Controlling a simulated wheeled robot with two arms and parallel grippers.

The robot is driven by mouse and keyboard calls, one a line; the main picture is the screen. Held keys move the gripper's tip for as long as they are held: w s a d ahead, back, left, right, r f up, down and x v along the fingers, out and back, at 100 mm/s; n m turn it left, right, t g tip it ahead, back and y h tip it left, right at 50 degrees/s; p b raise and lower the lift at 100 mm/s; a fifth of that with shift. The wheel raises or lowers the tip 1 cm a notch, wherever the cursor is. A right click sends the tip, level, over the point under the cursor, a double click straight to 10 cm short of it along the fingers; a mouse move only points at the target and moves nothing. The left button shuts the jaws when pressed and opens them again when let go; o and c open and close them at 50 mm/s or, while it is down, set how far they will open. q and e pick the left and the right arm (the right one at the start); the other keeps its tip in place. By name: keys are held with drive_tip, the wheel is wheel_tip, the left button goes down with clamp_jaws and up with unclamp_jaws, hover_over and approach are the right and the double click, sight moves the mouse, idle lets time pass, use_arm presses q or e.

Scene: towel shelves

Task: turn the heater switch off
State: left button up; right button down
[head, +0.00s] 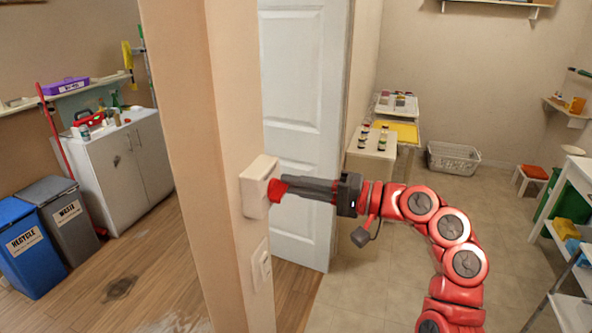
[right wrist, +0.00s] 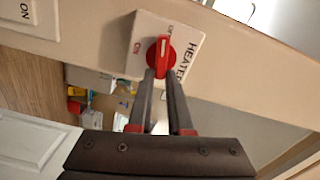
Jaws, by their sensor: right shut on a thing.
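The heater switch is a white box (head: 256,185) on the end of the wall post, with a red knob (head: 276,190) facing right. In the right wrist view the white plate (right wrist: 187,35) reads HEATER, and the red knob (right wrist: 162,50) has a pale line along its handle. The line runs up the picture, towards small dark lettering; red ON lettering is to its left. My right gripper (head: 283,187) is shut on the knob, its fingertips (right wrist: 161,74) at the near part of the handle. The fingers hide part of the knob. My left gripper is not in view.
A second white switch plate (head: 262,265) is lower on the post. A white door (head: 305,120) stands behind my right gripper. A low cabinet with bottles (head: 371,155), a grey basket (head: 453,158) and shelves (head: 572,235) are further right. The tiled floor between them is clear.

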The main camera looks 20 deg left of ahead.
drive_tip(key=shift+m+p, duration=1.15)
drive_tip(key=shift+m, duration=0.15)
drive_tip(key=shift+f, duration=0.15)
drive_tip(key=c, duration=0.8)
unclamp_jaws()
drive_tip(key=shift+c, duration=0.2)
drive_tip(key=shift+f, duration=0.1)
drive_tip(key=d+b, duration=0.5)
drive_tip(key=d, duration=1.2)
drive_tip(key=shift+s+d, duration=0.25)
